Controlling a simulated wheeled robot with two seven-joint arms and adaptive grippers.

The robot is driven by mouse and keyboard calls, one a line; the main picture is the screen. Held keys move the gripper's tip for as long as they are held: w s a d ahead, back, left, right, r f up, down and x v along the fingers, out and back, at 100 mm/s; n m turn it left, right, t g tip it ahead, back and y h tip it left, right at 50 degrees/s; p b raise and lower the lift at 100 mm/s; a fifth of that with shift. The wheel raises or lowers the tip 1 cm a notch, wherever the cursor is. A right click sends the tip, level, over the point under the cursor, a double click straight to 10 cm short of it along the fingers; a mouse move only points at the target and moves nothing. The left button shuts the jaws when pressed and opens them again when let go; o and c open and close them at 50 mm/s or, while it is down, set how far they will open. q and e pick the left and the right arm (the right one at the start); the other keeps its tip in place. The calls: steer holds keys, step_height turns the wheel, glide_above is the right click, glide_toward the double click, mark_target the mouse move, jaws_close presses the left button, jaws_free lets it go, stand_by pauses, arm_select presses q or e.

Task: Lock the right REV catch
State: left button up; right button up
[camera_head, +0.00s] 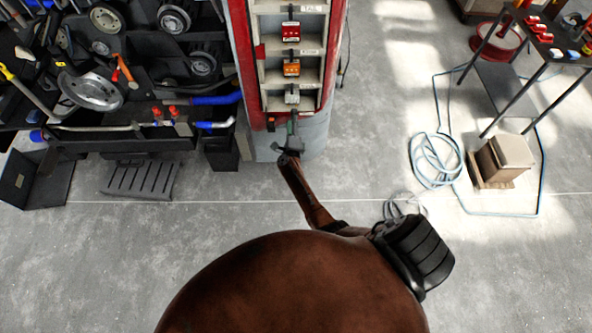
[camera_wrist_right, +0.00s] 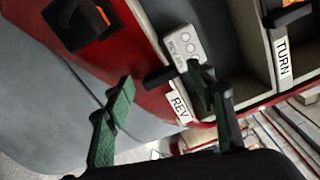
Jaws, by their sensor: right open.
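The REV bay is the lowest bay of a cream rack (camera_head: 257,60) on a red and grey column. A pale grey block (camera_wrist_right: 184,47) with round marks sits there, beside the white REV label (camera_wrist_right: 180,107); the block also shows in the head view (camera_head: 292,95). A short black bar (camera_wrist_right: 158,77), which looks like the REV catch, lies at the bay's edge. My right gripper (camera_head: 291,138) is at the rack's lower end. Contact cannot be told. My left gripper is out of view.
A TURN label (camera_wrist_right: 283,57) and another black catch (camera_wrist_right: 290,15) mark the neighbouring bay. An orange and black part (camera_wrist_right: 82,22) sits on the red frame. Crowded dark shelves (camera_head: 120,90) stand left of the column.

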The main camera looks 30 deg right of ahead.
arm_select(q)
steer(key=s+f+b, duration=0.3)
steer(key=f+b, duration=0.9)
arm_select(e)
steer(key=s+a+m+p, duration=0.2)
steer(key=s+a+m, duration=0.35)
steer(key=m, duration=0.95)
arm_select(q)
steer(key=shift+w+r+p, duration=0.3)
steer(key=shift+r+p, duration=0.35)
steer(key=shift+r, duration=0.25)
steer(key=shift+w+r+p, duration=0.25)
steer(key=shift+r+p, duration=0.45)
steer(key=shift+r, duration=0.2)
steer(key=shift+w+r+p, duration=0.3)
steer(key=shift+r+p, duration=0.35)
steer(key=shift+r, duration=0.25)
arm_select(e)
steer(key=s+a+f+n+y, duration=0.1)
steer(key=s+f+n+y, duration=0.1)
steer(key=s+f+n, duration=0.2)
steer(key=s+a+f+n+y, duration=0.1)
steer(key=s+f+n, duration=0.3)
steer(key=f+n, duration=0.5)
steer(key=s+a+f+n+g+y, duration=0.1)
steer(key=s+f+n+y, duration=0.2)
steer(key=f+n, duration=0.4)
steer(key=shift+s+f+y, duration=0.3)
steer(key=shift+s+f, duration=0.25)
steer(key=shift+f, duration=1.5)
